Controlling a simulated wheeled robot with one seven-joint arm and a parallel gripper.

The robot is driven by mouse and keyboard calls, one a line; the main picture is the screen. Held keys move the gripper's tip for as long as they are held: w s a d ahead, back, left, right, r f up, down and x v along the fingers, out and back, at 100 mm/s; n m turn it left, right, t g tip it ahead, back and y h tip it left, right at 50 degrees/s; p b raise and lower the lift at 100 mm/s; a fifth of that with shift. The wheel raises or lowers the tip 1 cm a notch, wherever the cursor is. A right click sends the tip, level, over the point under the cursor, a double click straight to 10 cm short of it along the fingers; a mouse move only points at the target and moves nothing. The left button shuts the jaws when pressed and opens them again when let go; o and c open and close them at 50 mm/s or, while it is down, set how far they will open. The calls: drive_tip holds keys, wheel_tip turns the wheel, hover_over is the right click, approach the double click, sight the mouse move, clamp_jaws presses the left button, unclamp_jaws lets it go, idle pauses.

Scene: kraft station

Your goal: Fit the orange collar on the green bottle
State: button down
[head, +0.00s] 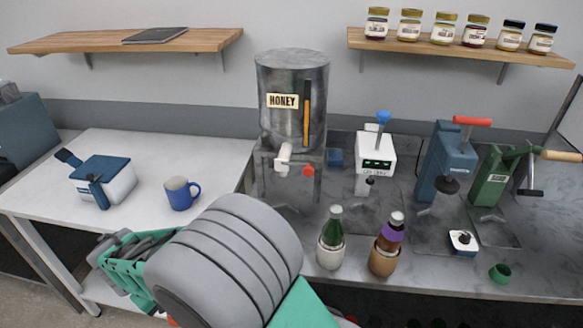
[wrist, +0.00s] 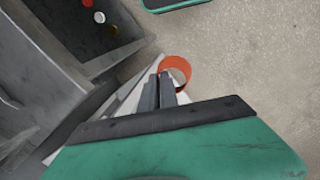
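The green bottle (head: 333,228) stands upright in a pale holder (head: 330,254) near the front edge of the grey counter in the head view. No collar shows on its neck. The orange collar (wrist: 175,66), an open ring, is at my fingertips in the wrist view. My gripper (wrist: 161,80) has its two grey fingers close together, apparently pinching the near side of the ring, above the floor. The exact contact is partly hidden by the fingers. In the head view my arm covers the lower middle, and the fingertips and collar cannot be made out.
The honey tank (head: 291,90) is behind; presses stand to the right. A blue mug (head: 179,194) sits on the white table (head: 140,235). Dark shelving (wrist: 60,40) fills the wrist view's left.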

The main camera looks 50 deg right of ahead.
drive_tip(key=s+d+r, duration=0.2)
drive_tip(key=d+r, duration=0.5)
drive_tip(key=d, duration=0.5)
drive_tip(key=s+d+r, duration=0.2)
drive_tip(key=d+r, duration=0.5)
drive_tip(key=d, duration=0.4)
drive_tip(key=s+d+r, duration=0.4)
drive_tip(key=s, duration=0.2)
drive_tip(key=s+d+r+b, duration=0.1)
drive_tip(key=s+d+r, duration=0.3)
drive_tip(key=s, duration=0.2)
drive_tip(key=s+d+r+b, duration=0.1)
drive_tip(key=s+d+r, duration=0.3)
drive_tip(key=s+r, duration=0.1)
drive_tip(key=shift+s+d, duration=0.3)
drive_tip(key=shift+s, duration=0.25)
wheel_tip(320, 180, down, 4)
drive_tip(key=b, duration=0.4)
drive_tip(key=shift+r, duration=0.2)
drive_tip(key=shift+f+b, duration=0.85)
drive_tip(key=shift+f, duration=0.3)
drive_tip(key=shift+f, duration=0.1)
